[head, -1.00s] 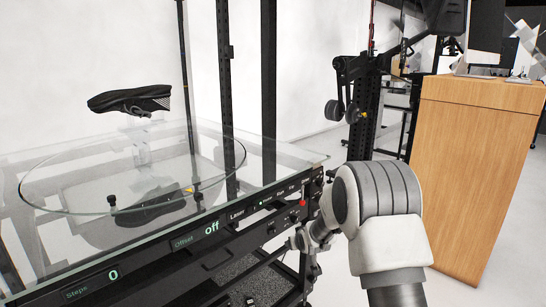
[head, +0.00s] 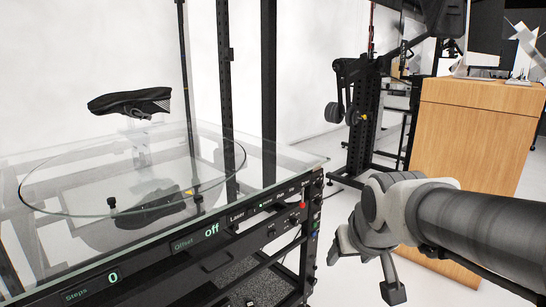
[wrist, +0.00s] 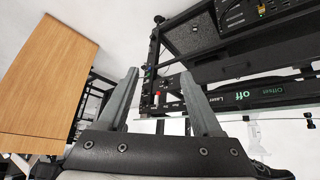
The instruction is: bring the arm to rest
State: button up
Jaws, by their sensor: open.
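My gripper (wrist: 158,78) is open and empty in the wrist view, its two grey fingers well apart with only background between them. In the head view my arm (head: 480,230) reaches in from the right edge. Its end hangs to the right of the turntable's front panel, apart from it, in front of the wooden cabinet. The glass turntable (head: 90,190) stands at the left.
A black shoe (head: 130,102) appears above the glass, with its reflection below. A wooden cabinet (head: 470,150) stands at the right, also large in the wrist view (wrist: 45,85). A black stand (head: 362,110) is behind. Pale floor lies between the turntable and the cabinet.

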jog(key=s+g, duration=0.1)
jog(key=s, duration=1.3)
notch_tip(320, 180, up, 28)
jog(key=p, duration=2.8)
jog(key=shift+d+f+m+p, duration=0.15)
jog(key=shift+f+m+p, duration=0.05)
jog(key=shift+m+p, duration=0.1)
jog(key=shift+c, duration=1.3)
